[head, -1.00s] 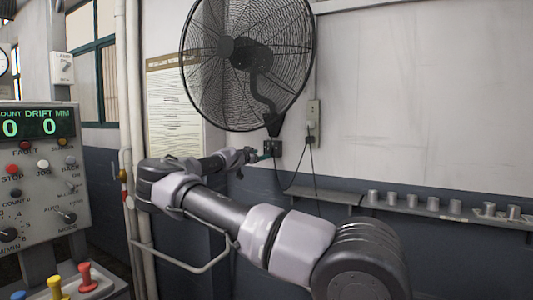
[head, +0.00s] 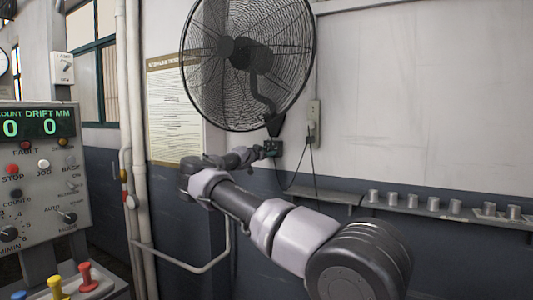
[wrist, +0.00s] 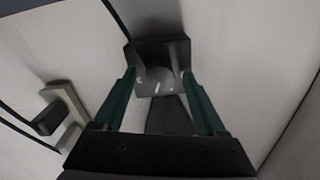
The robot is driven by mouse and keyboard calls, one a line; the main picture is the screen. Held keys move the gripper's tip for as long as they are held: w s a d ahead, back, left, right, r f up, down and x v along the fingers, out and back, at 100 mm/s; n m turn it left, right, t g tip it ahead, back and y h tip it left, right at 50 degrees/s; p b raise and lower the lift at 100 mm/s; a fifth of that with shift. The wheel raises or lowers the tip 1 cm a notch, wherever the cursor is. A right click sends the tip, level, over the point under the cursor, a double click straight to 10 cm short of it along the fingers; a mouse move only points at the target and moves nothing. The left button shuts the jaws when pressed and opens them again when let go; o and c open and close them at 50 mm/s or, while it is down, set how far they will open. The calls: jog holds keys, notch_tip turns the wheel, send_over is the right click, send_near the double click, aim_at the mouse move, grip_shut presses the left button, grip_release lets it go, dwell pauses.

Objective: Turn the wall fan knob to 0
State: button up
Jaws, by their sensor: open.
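The black wall fan (head: 247,60) hangs on the white wall, with its dark control box (head: 273,148) below the bracket. In the wrist view the box (wrist: 172,50) is straight ahead, and the grey round knob (wrist: 157,82) shows on its face with a pale pointer line. Small pale marks lie around the knob, too small to read. My gripper (wrist: 160,76) is open, its two green fingers on either side of the knob. I cannot tell whether they touch it. In the head view my gripper (head: 264,152) is at the box's left side and partly hides it.
A pale switch box (wrist: 62,112) with a dark plug is beside the fan box; cables hang below it. A shelf (head: 430,210) with several metal cups runs along the wall at right. A control panel (head: 40,170) and white pipes (head: 138,130) stand at left.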

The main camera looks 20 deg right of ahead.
grip_shut()
jog(key=shift+n, duration=0.3)
jog(key=n, duration=1.3)
jog(key=shift+f+n, duration=0.1)
jog(key=shift+n, duration=2)
